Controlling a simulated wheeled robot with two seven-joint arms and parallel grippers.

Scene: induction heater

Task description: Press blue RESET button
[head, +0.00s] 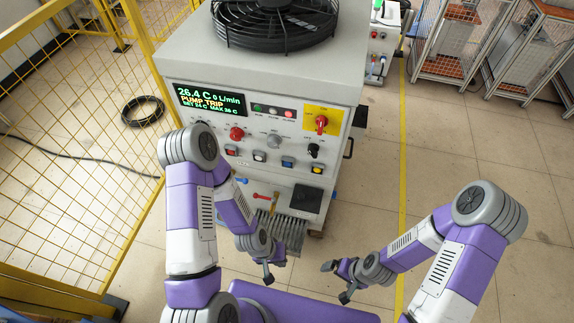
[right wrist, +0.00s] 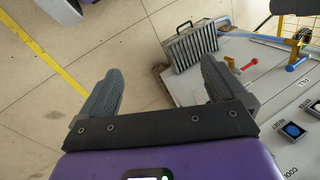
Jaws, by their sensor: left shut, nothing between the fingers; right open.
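The blue RESET button (head: 288,162) sits in the lower button row on the front panel of the grey heater cabinet (head: 175,72). The right wrist view also shows the blue button (right wrist: 293,130) beside its RESET label, at the right edge. My left gripper (head: 268,274) is shut and empty, low in front of the cabinet and below the button row. My right gripper (head: 337,281) is open and empty, to the right of the left one and apart from the panel. In the right wrist view its two fingers (right wrist: 160,66) are spread with nothing between them.
White (head: 259,156) and yellow (head: 317,168) buttons flank RESET; a red knob (head: 321,122) is above. Red and blue valve handles (head: 262,196) and a grille (head: 285,230) are below.

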